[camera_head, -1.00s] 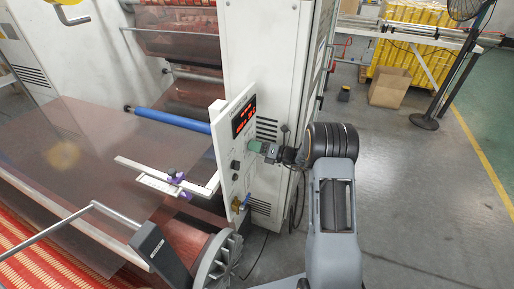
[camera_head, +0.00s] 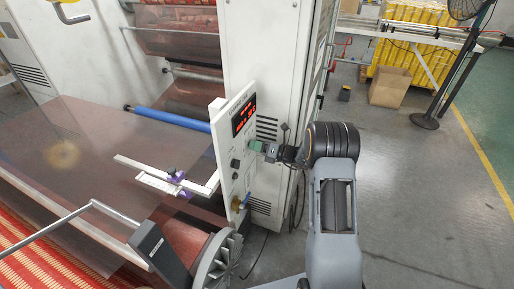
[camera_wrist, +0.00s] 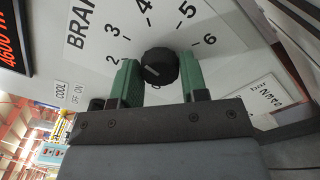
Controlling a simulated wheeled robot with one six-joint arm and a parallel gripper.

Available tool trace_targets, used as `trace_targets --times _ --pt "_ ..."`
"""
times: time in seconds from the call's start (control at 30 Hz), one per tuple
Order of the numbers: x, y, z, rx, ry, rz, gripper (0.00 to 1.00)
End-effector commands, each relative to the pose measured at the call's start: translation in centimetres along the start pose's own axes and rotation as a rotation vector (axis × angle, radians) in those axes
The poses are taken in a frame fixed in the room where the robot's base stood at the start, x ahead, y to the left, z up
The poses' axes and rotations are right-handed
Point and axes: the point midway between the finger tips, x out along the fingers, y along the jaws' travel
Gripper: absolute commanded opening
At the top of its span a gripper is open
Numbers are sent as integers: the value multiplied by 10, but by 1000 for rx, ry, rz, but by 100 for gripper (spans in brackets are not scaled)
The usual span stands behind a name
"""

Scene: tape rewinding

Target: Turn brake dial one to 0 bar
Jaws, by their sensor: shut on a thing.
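Brake dial one is a round black knob (camera_wrist: 160,64) on a white panel (camera_head: 230,155). In the wrist view, the printed scale around it shows numbers from 2 on the left, over the top, to 6 on the right. A small white mark shows on the lower left of the knob's face. The lower part of the scale is mostly hidden by my gripper. My gripper (camera_wrist: 159,76) has green fingers, one on each side of the knob, and is shut on it. In the head view, my gripper (camera_head: 257,147) reaches the panel from the right and hides the dial.
A red digital display (camera_head: 243,116) sits above the dial on the panel. A smaller black knob (camera_head: 235,164) and a brass fitting (camera_head: 243,200) are close by. A white cabinet (camera_head: 265,60) stands behind the panel. The grey floor (camera_head: 425,210) at right is open.

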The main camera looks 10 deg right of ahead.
Motion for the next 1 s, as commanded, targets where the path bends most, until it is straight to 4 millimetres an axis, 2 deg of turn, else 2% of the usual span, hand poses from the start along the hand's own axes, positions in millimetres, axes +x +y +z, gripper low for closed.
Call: trace_targets --times 1.0 --pt "0 -4 -4 -922 -1 0 17"
